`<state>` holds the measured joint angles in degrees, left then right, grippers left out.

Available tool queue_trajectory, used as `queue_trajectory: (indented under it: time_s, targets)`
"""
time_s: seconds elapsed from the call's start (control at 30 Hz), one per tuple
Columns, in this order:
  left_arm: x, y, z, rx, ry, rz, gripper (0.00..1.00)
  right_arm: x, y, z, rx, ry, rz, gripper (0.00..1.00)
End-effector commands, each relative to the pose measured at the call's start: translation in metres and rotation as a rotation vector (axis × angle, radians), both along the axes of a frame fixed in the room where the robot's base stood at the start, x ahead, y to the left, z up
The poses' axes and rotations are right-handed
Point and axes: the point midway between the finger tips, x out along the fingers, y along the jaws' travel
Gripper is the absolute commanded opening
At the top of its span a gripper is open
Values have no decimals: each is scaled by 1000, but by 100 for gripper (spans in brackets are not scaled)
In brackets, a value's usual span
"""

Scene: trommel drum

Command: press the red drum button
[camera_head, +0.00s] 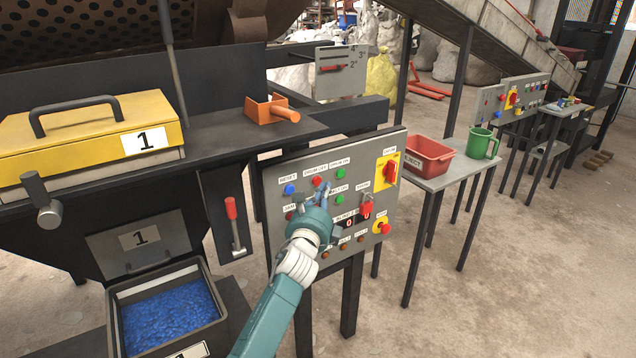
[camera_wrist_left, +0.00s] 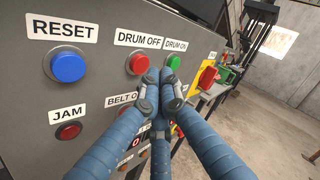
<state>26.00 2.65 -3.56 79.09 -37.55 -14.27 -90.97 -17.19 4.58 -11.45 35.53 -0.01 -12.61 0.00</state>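The red drum button is the round one under the label DRUM OFF on the grey control panel (camera_head: 272,222). It shows in the head view (camera_head: 317,181) and, larger, in the left wrist view (camera_wrist_left: 138,64). My left gripper (camera_head: 324,194) is in front of the panel, its blue fingers drawn together with nothing held. In the left wrist view its fingertips (camera_wrist_left: 163,88) overlap the area just below and right of the red button. I cannot tell whether they touch the panel. My right gripper is in neither view.
A blue RESET button (camera_wrist_left: 68,67) is left of the red one; a green DRUM ON button (camera_wrist_left: 174,62) is close right. A red JAM button (camera_wrist_left: 68,131) is lower left. A side table holds a red bin (camera_head: 428,156) and green mug (camera_head: 481,143).

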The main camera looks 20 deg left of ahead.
Motion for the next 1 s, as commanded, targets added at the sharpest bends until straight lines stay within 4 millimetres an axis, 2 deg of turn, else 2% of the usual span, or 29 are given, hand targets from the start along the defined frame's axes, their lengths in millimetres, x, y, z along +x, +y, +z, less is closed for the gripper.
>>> queue_trajectory:
  time_s: [0.67, 1.0]
  targets:
    - [0, 0, 0, 0, 0, 0, 0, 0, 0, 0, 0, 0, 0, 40]
    - [5, 7, 0, 1, 0, 0, 0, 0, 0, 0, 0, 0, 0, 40]
